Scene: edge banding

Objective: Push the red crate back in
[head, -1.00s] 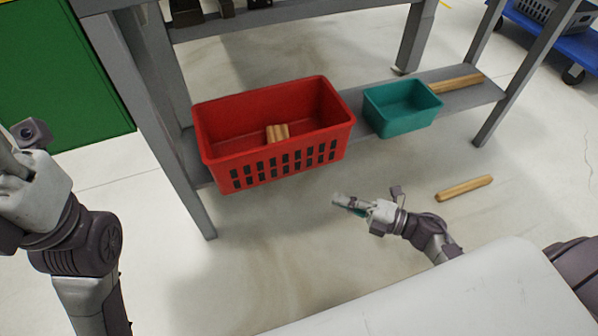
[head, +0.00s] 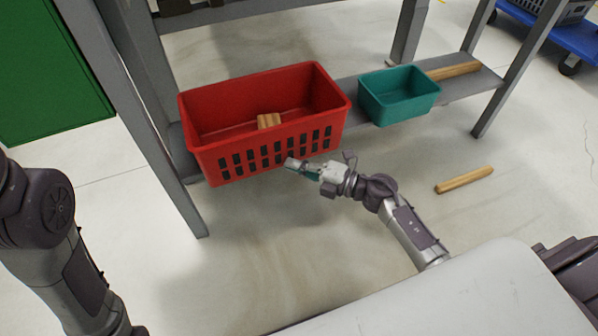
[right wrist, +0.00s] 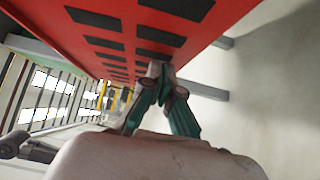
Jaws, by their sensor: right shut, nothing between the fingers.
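The red crate (head: 264,118) sits on the grey low shelf and juts out past its front edge. My right gripper (head: 289,163) is shut and empty, at the lower front of the crate's slotted wall. In the right wrist view the gripper (right wrist: 158,68) points at the red crate's wall (right wrist: 120,35), with its tips at or very near it; I cannot tell whether they touch. Of my left side, only arm links show at the left edge of the head view; the left gripper is out of frame.
A teal bin (head: 399,96) stands on the shelf (head: 352,88) right of the crate, with a wooden bar (head: 453,71) beyond it. Another wooden bar (head: 464,180) lies on the floor. A grey table leg (head: 160,150) stands just left of the crate.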

